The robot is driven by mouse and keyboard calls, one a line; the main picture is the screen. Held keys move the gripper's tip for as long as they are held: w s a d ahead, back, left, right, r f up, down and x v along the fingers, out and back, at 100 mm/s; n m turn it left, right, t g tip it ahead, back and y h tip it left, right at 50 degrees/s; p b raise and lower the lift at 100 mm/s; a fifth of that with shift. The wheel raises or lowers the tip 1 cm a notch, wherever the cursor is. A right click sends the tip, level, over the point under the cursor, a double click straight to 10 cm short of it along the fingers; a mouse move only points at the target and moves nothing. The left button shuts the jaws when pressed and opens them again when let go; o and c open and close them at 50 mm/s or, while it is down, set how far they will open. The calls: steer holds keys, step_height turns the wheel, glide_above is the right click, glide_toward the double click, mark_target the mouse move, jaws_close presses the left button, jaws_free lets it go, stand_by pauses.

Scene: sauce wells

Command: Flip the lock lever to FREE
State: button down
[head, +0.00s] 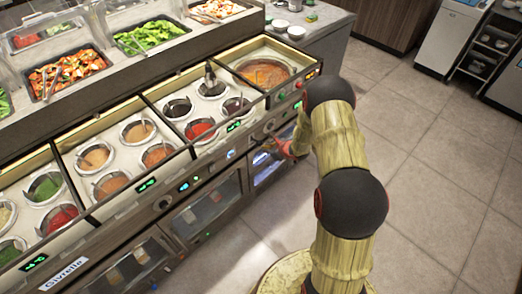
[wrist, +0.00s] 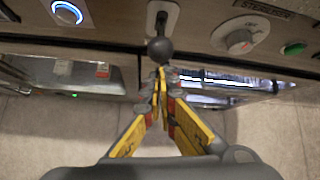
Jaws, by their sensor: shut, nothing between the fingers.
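The lock lever (wrist: 160,48) shows in the wrist view as a dark ball knob on a short shaft, set in a pale plate (wrist: 168,12) on the counter front. Any FREE marking is not visible. My gripper (wrist: 160,75) has yellow and grey fingers that are shut and empty. The fingertips lie just below the knob in the picture; I cannot tell whether they touch it. In the head view my gripper (head: 286,149) is small and close to the front panel, where the lever is too small to make out.
A blue-lit round button (wrist: 67,12) is left of the lever. A white dial (wrist: 239,37) and a green button (wrist: 292,48) are to its right. Glass-fronted cabinets (head: 207,208) lie below the panel. Sauce wells (head: 157,154) fill the counter top. The tiled floor (head: 420,160) is clear.

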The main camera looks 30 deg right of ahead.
steer(key=shift+a+r+g, duration=0.1)
steer(key=shift+r+g, duration=0.2)
steer(key=shift+r, duration=0.55)
steer(key=shift+w+r, duration=0.1)
steer(key=shift+r, duration=0.05)
step_height(320, 180, down, 4)
steer(key=s+d+b, duration=0.2)
steer(key=b, duration=0.1)
steer(key=a+r+p+v, duration=0.1)
steer(key=p+v, duration=0.2)
steer(key=v, duration=0.7)
steer(key=shift+w, duration=0.35)
